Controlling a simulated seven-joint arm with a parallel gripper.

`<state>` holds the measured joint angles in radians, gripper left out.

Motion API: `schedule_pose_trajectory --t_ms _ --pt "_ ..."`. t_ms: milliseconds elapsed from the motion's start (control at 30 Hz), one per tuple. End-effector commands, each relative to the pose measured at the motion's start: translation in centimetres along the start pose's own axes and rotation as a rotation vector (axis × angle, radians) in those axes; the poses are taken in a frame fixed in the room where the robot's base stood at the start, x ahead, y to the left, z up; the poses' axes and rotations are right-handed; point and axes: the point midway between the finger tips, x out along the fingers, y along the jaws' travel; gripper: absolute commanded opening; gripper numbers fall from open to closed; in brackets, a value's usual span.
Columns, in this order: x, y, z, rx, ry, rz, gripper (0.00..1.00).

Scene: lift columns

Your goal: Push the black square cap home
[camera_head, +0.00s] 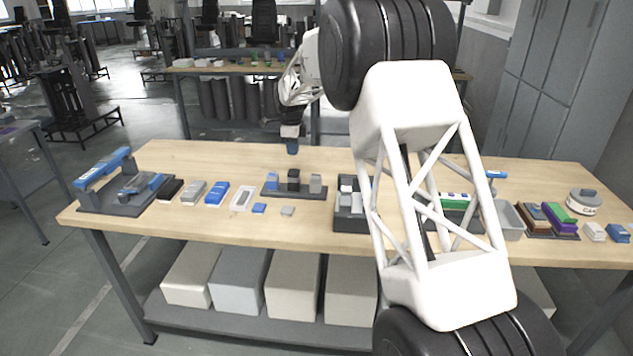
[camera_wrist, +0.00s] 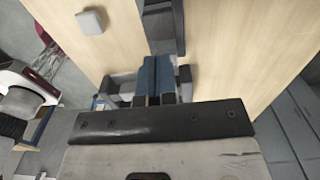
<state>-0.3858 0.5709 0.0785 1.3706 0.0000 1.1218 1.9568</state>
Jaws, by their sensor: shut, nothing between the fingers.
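The black square cap (camera_head: 293,175) sits on the middle post of a dark base (camera_head: 294,193) in the head view. A blue-topped post (camera_head: 272,181) stands to its left and a grey one (camera_head: 315,183) to its right. My gripper (camera_head: 292,149) is above the black cap in the picture, with a visible gap between them. Its blue fingertips (camera_wrist: 157,70) are together and empty in the wrist view. I cannot make out the black cap for certain in the wrist view, and how far it is seated is too small to tell.
A blue block (camera_head: 259,208) and a grey block (camera_head: 288,211) lie in front of the base. A white tray (camera_head: 242,199) is to the left and a dark grey tray (camera_head: 350,220) to the right. My arm hides part of the table's right side. The table behind the base is clear.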

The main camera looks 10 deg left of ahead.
Motion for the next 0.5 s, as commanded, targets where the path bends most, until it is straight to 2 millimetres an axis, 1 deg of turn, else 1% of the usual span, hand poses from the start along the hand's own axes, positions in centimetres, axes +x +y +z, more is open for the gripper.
schedule_pose_trajectory --t_ms 300,500 --pt "-1.9 0.0 0.0 0.000 0.000 0.000 0.00" --pt "-2.2 0.0 0.0 0.000 0.000 0.000 0.00"
